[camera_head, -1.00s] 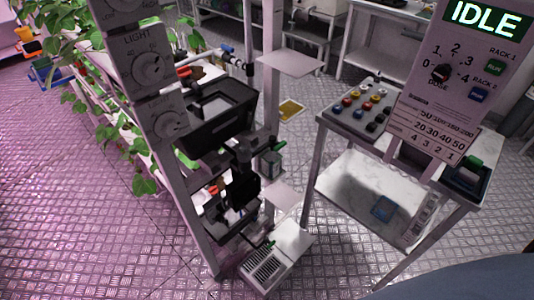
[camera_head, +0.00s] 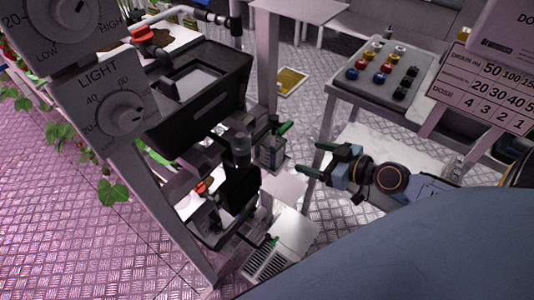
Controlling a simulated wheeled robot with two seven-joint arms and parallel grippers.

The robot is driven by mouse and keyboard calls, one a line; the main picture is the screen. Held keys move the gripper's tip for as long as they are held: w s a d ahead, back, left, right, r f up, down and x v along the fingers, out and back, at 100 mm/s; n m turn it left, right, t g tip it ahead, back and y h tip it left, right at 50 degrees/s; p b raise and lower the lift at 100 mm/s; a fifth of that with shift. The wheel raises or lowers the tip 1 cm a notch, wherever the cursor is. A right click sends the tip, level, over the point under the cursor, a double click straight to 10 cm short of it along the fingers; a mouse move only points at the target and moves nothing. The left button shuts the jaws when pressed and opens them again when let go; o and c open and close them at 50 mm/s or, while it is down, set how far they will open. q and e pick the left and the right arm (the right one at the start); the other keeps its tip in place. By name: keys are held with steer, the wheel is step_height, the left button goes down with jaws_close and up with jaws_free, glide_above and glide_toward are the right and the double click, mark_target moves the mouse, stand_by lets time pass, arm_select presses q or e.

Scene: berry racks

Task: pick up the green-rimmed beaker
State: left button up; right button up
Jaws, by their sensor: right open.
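A small clear, grey-looking beaker (camera_head: 271,154) stands at the side of the rack, below a green lever-like part (camera_head: 284,128). Its rim is too small to make out clearly, but I take it for the green-rimmed beaker. My right gripper (camera_head: 308,158) reaches in from the right with its two green-tipped fingers spread and pointing left. It is open and empty, a short way to the right of the beaker in the picture, with a visible gap between them. My left gripper is not in view.
The rack holds a black tank (camera_head: 196,98), dark pump parts and LIGHT dials (camera_head: 126,115) on the left. A white plate (camera_head: 297,12) juts out above the beaker. A button box (camera_head: 383,72) sits on the side table at right. A vented white box (camera_head: 268,262) stands low down.

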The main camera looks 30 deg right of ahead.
steer(key=p, duration=0.2)
glide_toward(266, 142)
steer(key=shift+w+a+f, duration=0.15)
steer(key=shift+w+f, duration=0.25)
steer(key=shift+x, duration=3.2)
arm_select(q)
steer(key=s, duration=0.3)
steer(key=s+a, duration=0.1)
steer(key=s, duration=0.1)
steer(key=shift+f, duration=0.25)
arm_select(e)
steer(key=shift+r, duration=0.15)
steer(key=c, duration=1.1)
steer(key=shift+r, duration=0.1)
